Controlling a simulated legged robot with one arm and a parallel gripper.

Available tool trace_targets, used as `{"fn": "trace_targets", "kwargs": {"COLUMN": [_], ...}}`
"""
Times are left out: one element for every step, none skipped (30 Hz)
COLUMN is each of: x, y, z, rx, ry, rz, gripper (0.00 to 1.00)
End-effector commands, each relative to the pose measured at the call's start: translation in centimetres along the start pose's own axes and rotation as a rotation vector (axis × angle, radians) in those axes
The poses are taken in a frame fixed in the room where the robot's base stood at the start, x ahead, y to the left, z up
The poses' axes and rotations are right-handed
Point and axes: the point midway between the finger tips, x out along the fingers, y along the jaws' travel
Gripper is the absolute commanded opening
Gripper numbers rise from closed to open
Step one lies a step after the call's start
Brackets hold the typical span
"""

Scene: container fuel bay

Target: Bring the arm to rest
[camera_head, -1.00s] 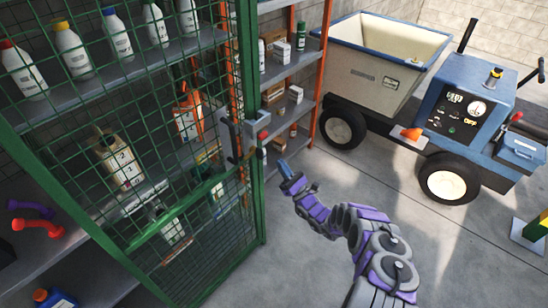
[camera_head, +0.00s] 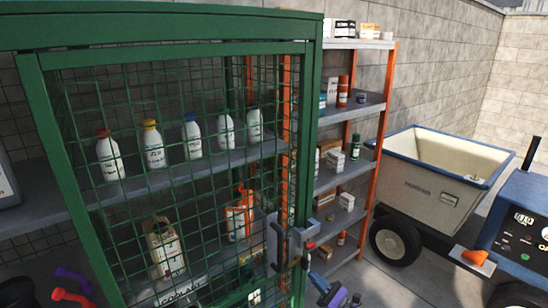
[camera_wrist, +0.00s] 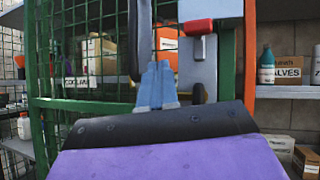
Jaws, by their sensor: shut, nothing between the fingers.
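My gripper (camera_head: 319,284) shows at the bottom edge of the head view, just below the latch of the green mesh cage (camera_head: 313,150). Most of my arm is out of that view. In the wrist view the blue fingers of my gripper (camera_wrist: 157,86) are together and empty. They point toward the cage's grey latch box (camera_head: 296,240) with its red knob (camera_head: 310,245). The latch also shows in the wrist view (camera_wrist: 203,60), behind the fingers. I cannot tell whether the fingers touch it. The mesh door looks closed.
Several white bottles (camera_head: 154,146) and a beige canister (camera_head: 164,249) stand inside the cage. An orange-framed shelf (camera_head: 372,140) with boxes stands right of it. A cart with a cream hopper (camera_head: 430,190) and a blue machine (camera_head: 520,225) stand at the right.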

Motion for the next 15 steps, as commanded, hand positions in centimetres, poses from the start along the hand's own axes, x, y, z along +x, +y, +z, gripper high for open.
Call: {"fn": "trace_targets", "kwargs": {"x": [1.2,1.7,2.4,2.9,3.3,3.9,4.3,4.6,5.1,5.3,5.6,6.0,6.1,6.3,6.6], "y": [0.8,1.3,2.0,2.6,3.2,3.9,4.6,5.2,5.9,6.5,7.0,7.7,8.4,8.9,9.7], "z": [0.5,0.6,0.9,1.1,1.4,1.8,2.0,2.3,2.7,3.0,3.4,3.9,4.2,4.6,5.2], "rx": [0.0,0.003,0.003,0.003,0.004,0.003,0.005,0.005,0.001,-0.001,-0.004,-0.009,-0.01,-0.012,-0.017], "ry": [0.036,0.056,0.082,0.101,0.119,0.144,0.164,0.183,0.208,0.227,0.246,0.271,0.288,0.306,0.328], "rz": [0.06,0.091,0.138,0.17,0.203,0.247,0.279,0.31,0.352,0.384,0.414,0.455,0.485,0.514,0.556], "gripper": [0.0,0.0,0.0,0.0,0.0,0.0,0.0,0.0,0.0,0.0,0.0,0.0,0.0,0.0,0.0]}}
